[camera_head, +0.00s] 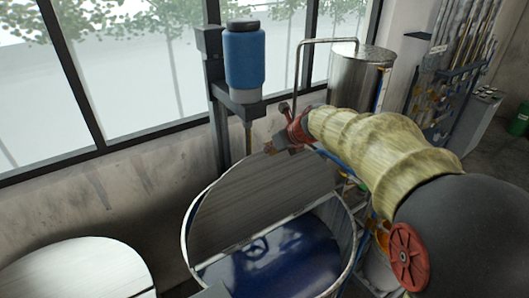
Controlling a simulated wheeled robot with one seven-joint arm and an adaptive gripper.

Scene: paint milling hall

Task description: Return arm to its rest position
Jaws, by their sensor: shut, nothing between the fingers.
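A round metal vat (352,240) with blue liquid and a half lid (260,200) stands in the middle, under a blue motor (244,58).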

